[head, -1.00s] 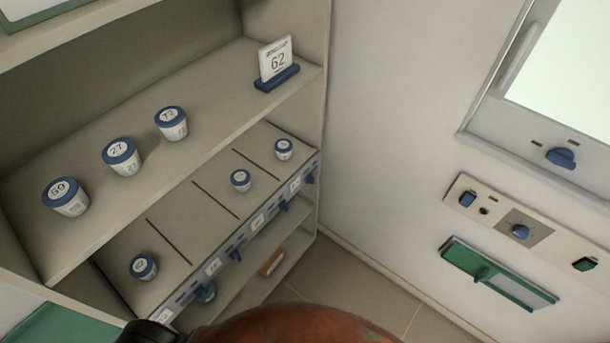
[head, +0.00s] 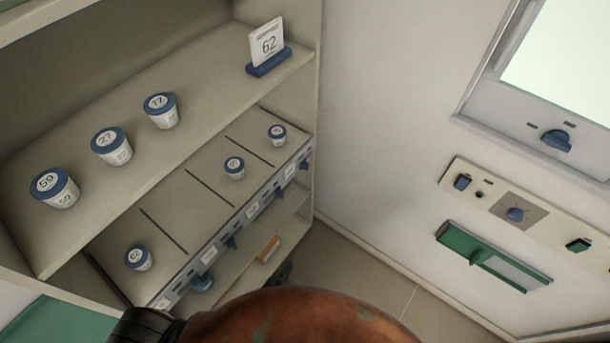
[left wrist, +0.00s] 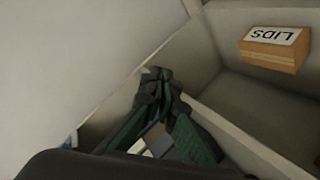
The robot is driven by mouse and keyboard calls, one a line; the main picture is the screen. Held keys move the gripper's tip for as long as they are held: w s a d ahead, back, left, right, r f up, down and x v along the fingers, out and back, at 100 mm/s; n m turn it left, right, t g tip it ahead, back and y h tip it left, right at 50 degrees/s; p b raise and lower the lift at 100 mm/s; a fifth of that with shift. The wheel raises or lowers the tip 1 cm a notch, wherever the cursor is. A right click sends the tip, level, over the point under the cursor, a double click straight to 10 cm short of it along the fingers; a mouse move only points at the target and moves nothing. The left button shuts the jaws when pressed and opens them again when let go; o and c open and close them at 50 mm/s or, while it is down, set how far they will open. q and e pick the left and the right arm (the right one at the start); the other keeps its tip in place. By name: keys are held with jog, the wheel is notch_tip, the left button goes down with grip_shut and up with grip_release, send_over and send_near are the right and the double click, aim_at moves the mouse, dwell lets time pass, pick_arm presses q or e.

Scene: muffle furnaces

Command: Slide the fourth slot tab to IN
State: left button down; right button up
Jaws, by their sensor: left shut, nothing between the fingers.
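A label strip (head: 221,239) runs along the front edge of the slotted shelf, with several blue tabs. The tab at the far right end (head: 304,165), fourth if counted from the left, hangs by the slot with the rearmost small jar (head: 277,134). Its IN or OUT marking is too small to read. My left gripper (head: 286,267) shows only as a dark piece beside the lower shelf, below and apart from that tab. In the left wrist view my left gripper (left wrist: 157,76) is shut and empty. My right gripper is not in view.
An orange box (head: 268,249) stands on the lower shelf; the left wrist view shows it marked LIDS (left wrist: 273,50). The white wall (head: 380,130) with a control panel (head: 540,220) is at right. Open floor lies between.

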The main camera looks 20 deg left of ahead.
aim_at(303, 166)
pick_arm(q)
jog(key=w+r+n+t+y, duration=0.1)
jog(key=w+r+n+y, duration=0.2)
jog(key=r, duration=0.7)
jog(key=w+d+r+n+t+y, duration=0.1)
jog(key=w+r+n+y, duration=0.1)
jog(key=w+r+n, duration=0.3)
jog(key=w+d+r+n+t+y, duration=0.1)
jog(key=w+r+n+y, duration=0.2)
jog(key=r, duration=1.3)
jog(key=w+n, duration=0.2)
jog(key=n, duration=0.3)
jog(key=shift+n+y, duration=0.3)
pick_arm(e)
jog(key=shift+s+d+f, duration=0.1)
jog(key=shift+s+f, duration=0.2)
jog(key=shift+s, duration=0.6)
pick_arm(q)
jog(key=shift+d+r, duration=0.1)
jog(key=shift+w, duration=0.1)
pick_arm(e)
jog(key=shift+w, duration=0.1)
